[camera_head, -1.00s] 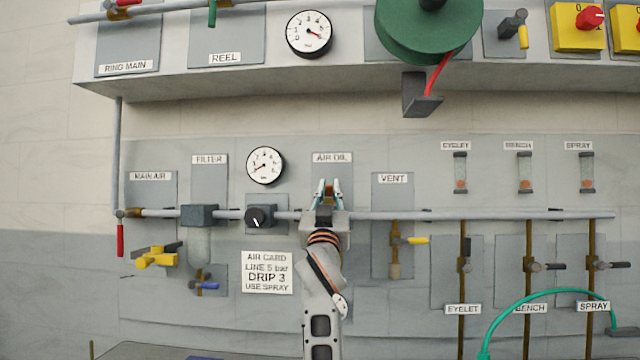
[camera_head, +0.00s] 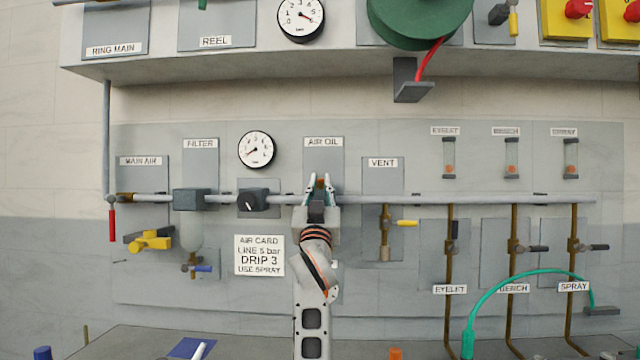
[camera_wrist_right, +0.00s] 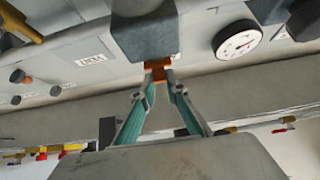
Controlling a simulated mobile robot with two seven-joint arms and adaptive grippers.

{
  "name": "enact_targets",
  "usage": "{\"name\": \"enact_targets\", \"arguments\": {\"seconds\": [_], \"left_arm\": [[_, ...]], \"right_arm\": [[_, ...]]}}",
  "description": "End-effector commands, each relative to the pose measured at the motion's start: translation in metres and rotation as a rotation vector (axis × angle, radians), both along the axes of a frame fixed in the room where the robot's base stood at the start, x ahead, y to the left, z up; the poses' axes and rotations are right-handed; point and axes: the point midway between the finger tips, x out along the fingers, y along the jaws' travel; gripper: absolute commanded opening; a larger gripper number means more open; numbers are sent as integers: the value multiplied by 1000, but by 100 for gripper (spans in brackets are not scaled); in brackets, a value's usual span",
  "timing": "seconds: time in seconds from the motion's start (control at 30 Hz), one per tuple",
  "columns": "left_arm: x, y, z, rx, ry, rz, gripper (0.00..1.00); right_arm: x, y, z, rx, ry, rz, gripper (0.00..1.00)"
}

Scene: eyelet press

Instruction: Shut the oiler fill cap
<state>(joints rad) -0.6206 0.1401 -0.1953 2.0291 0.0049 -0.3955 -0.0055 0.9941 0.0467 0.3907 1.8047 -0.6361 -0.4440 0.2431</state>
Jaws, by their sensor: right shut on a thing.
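My right gripper (camera_head: 319,180) is at the wall panel just under the AIR OIL label (camera_head: 323,142), where the oiler is mostly hidden behind it. In the right wrist view its two teal fingers (camera_wrist_right: 160,78) are closed on a small orange-brown piece (camera_wrist_right: 157,64), which appears to be the oiler fill cap. That piece is against the end of a dark grey block (camera_wrist_right: 145,38), likely the oiler body. I cannot tell the cap's angle. My left gripper is not in view.
The grey pipe (camera_head: 440,199) runs across the panel behind my right gripper. The filter (camera_head: 192,200) and a black-knobbed regulator (camera_head: 252,199) are on the left, the yellow vent lever (camera_head: 407,223) on the right. A green hose (camera_head: 500,284) arches at lower right.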

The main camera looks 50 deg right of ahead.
Motion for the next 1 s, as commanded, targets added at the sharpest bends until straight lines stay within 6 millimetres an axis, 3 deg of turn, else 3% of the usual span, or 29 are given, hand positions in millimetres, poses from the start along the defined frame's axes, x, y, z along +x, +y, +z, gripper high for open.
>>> {"name": "enact_targets", "arguments": {"seconds": [0.03,0.1,0.13,0.2,0.63,1.0], "left_arm": [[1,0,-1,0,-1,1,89],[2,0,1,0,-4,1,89],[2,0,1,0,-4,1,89],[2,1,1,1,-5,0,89],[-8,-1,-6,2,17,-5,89],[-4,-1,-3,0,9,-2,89]], "right_arm": [[6,-5,-15,15,27,-6,0],[6,-5,-15,15,27,-6,0],[6,-5,-15,15,27,-6,19],[6,-5,-14,14,25,-5,31],[1,0,-9,7,13,-3,31],[-26,33,-42,10,16,-1,31]]}}
